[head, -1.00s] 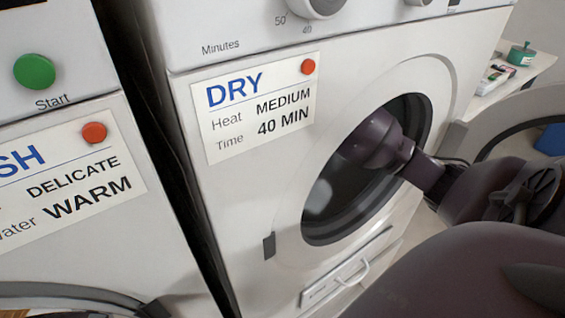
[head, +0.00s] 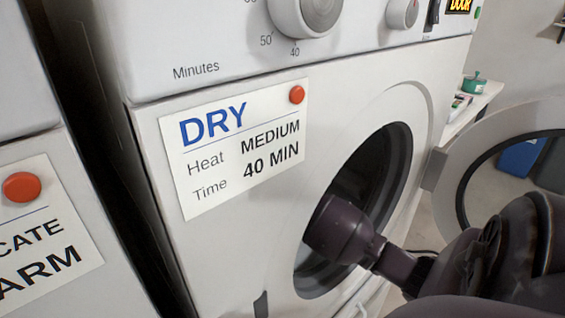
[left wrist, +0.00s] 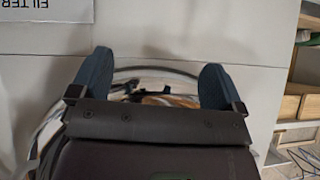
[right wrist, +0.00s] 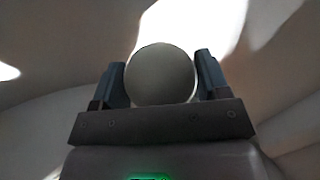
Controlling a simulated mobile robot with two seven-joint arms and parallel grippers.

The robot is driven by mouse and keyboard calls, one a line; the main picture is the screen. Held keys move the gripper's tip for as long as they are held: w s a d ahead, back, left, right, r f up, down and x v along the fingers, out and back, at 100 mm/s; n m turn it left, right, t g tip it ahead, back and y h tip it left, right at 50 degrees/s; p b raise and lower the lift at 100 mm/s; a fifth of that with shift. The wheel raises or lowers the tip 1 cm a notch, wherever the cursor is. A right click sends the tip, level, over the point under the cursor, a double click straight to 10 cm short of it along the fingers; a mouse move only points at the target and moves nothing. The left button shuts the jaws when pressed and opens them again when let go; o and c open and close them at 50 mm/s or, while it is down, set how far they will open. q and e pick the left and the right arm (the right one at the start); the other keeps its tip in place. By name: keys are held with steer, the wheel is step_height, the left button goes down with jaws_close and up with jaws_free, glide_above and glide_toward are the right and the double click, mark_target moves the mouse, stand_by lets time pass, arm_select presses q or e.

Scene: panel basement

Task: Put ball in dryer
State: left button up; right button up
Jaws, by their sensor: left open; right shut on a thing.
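The dryer (head: 232,255) has a round opening (head: 376,172) in its front, with its round door (head: 452,165) swung open to the right. My right arm reaches into the opening; its gripper is hidden inside in the head view. In the right wrist view, my right gripper (right wrist: 162,78) is shut on a pale grey ball (right wrist: 160,72), with light curved walls around it. My left gripper (left wrist: 145,75) is open and empty in the left wrist view. It faces a white panel with an upside-down FILTER label (left wrist: 33,10); a shiny curved thing shows between its fingers, unclear.
Another white machine (head: 25,95) stands close on the left, a narrow dark gap between. Dials (head: 305,12) sit above the dryer's DRY card (head: 238,150). A shelf (head: 470,105) with a green pot (head: 474,83) and a blue bin (head: 520,158) are beyond the door.

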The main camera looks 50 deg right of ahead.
steer(key=shift+f, duration=0.15)
step_height(320, 180, down, 4)
steer(key=shift+f+b, duration=0.1)
steer(key=shift+b, duration=0.5)
steer(key=shift+f, duration=0.1)
steer(key=shift+r, duration=0.2)
steer(key=shift+f, duration=0.3)
steer(key=o, duration=0.6)
arm_select(q)
steer(key=shift+d+f, duration=0.15)
steer(key=shift+f, duration=0.1)
